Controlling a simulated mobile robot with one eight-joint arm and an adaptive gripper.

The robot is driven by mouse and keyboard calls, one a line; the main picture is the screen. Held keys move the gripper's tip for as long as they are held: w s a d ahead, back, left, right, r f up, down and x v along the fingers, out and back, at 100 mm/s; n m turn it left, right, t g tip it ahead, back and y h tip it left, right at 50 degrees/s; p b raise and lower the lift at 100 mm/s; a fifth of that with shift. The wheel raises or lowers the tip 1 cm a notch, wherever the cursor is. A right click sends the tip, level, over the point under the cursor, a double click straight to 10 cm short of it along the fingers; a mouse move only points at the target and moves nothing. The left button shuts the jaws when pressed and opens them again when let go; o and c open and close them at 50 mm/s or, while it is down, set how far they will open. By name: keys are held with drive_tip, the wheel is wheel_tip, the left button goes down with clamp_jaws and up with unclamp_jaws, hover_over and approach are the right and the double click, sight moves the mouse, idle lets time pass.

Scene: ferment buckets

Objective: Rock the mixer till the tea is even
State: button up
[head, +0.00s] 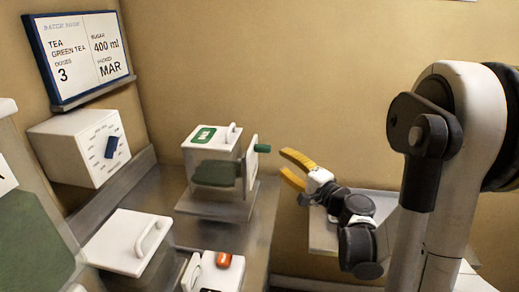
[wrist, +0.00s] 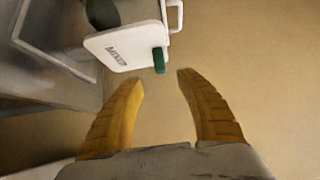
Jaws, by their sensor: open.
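The mixer (head: 212,150) is a white-lidded box with a green lid mark and dark green contents, on the metal counter in the head view. A white plate at its right side carries a green peg (head: 263,148). My gripper (head: 284,163) has two yellow fingers, open and empty, just right of the peg. In the wrist view the peg lies just beyond the gap between the fingertips (wrist: 160,80), apart from both. How evenly the tea is mixed cannot be told.
A white-lidded bucket (head: 125,240) and a container with an orange-red mark (head: 223,261) stand at the front. A white box with a blue knob (head: 88,148) and a batch board (head: 80,55) are at left. A grey shelf (head: 322,235) lies below my gripper.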

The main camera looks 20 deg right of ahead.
sight(268, 151)
drive_tip(key=w, duration=0.3)
drive_tip(key=w+a+b, duration=0.1)
drive_tip(key=w, duration=0.2)
drive_tip(key=w+a+b, duration=0.1)
drive_tip(key=w, duration=0.3)
drive_tip(key=shift+a, duration=0.1)
clamp_jaws()
